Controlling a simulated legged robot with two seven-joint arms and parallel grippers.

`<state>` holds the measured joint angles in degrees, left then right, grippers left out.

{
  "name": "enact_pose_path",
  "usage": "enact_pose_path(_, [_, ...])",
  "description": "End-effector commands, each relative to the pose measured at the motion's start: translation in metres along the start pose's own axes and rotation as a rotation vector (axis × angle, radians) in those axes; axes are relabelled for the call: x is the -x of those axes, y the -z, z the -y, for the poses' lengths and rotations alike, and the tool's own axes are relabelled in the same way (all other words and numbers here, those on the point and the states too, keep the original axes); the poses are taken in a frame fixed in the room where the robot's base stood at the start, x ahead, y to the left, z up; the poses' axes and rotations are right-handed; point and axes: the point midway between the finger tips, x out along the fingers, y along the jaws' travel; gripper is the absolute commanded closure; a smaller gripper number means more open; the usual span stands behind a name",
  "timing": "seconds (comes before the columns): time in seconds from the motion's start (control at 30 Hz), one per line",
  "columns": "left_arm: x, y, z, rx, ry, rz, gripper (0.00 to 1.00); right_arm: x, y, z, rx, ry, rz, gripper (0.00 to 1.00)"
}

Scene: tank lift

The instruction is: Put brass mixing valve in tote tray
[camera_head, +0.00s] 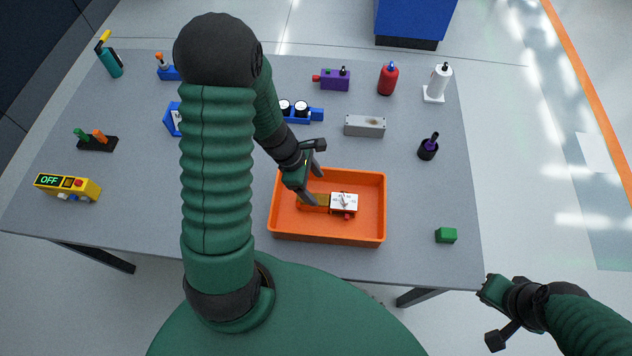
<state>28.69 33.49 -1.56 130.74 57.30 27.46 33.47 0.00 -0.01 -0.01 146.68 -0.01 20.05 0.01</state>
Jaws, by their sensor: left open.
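The orange tote tray (327,238) stands on the grey table near its front edge. The brass mixing valve (317,202), with a white plate and a red part at its right, lies inside the tray on its floor. My left gripper (314,187) is open over the left part of the tray, with its fingers close to the valve's brass end. I cannot tell if they touch it.
Behind the tray stand a grey box (365,126), a blue gauge block (303,113) and a purple device (334,80). A dark purple-topped item (428,148) and a green block (446,236) are to the right. A yellow "OFF" box (68,187) sits at left.

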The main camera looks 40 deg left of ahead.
Motion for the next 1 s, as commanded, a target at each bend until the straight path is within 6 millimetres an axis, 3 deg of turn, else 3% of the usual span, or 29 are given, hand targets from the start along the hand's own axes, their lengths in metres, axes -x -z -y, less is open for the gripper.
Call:
enact_pose_path(0.07, [0.013, -0.020, 0.011, -0.260, 0.022, -0.039, 0.29, 0.000, 0.000, 0.000, 0.000, 0.000, 0.000, 1.00])
enact_pose_path(0.3, [0.066, -0.081, 0.059, -1.663, 0.133, -0.277, 0.29, 0.000, 0.000, 0.000, 0.000, 0.000, 0.000, 1.00])
enact_pose_path(0.4, [0.078, -0.093, 0.065, -1.987, 0.157, -0.343, 0.29, 0.000, 0.000, 0.000, 0.000, 0.000, 0.000, 1.00])
enact_pose_path(0.5, [0.081, -0.096, 0.065, -2.081, 0.168, -0.364, 0.29, 0.000, 0.000, 0.000, 0.000, 0.000, 0.000, 1.00])
enact_pose_path(0.67, [0.081, -0.094, 0.063, -2.075, 0.169, -0.362, 0.29, 0.000, 0.000, 0.000, 0.000, 0.000, 0.000, 1.00])
enact_pose_path(0.8, [0.065, -0.087, 0.064, -2.072, 0.168, -0.362, 0.29, -0.017, -0.004, 0.000, 0.000, 0.000, 0.000, 1.00])
enact_pose_path(1.0, [0.065, -0.087, 0.064, -2.072, 0.168, -0.362, 0.29, -0.017, -0.004, 0.000, 0.000, 0.000, 0.000, 1.00])
